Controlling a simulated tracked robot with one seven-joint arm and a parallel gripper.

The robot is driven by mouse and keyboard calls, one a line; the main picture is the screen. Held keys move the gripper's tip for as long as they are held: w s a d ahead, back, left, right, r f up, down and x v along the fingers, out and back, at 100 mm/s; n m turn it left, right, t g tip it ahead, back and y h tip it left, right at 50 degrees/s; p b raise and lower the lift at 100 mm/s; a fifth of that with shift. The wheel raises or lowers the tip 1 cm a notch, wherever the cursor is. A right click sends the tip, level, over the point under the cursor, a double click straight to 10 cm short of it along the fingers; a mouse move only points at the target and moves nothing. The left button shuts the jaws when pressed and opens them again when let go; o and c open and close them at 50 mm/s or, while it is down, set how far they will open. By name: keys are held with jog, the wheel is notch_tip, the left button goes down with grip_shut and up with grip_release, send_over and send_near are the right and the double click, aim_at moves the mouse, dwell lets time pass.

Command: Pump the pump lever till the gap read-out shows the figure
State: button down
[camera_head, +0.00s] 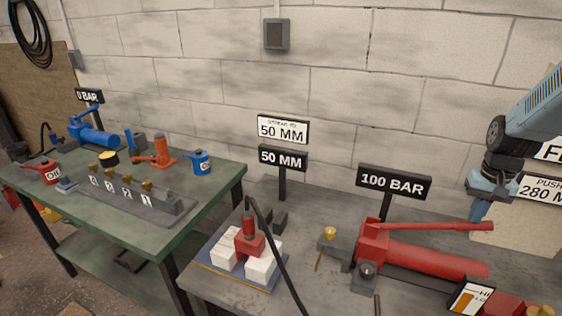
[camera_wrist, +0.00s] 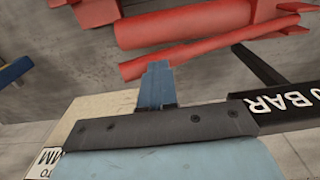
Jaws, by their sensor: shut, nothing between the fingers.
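The red pump (camera_head: 430,259) lies on the grey bench at right, its long red pump lever (camera_head: 440,226) lying above the cylinder. In the wrist view the lever (camera_wrist: 210,46) crosses below the red cylinder (camera_wrist: 185,24). My gripper (camera_head: 480,212) is shut and empty, just above the lever's right end in the head view; its blue fingers (camera_wrist: 155,72) point at the lever in the wrist view. I cannot tell whether they touch it. The gap read-out (camera_head: 282,158) shows 50 MM; the sign above it (camera_head: 283,129) also reads 50 MM. A red spreader (camera_head: 249,240) stands between white blocks.
A pressure sign (camera_head: 394,182) reads 100 BAR behind the pump. A black hose (camera_head: 275,240) runs from the spreader across the bench. A brass-knobbed valve (camera_head: 330,240) sits left of the pump. A green table (camera_head: 130,195) at left holds a blue pump (camera_head: 98,138) and oil cans.

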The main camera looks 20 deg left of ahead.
jog(key=shift+f, duration=4.1)
jog(key=shift+r, duration=4.1)
jog(key=shift+f, duration=0.1)
jog(key=shift+r, duration=2.65)
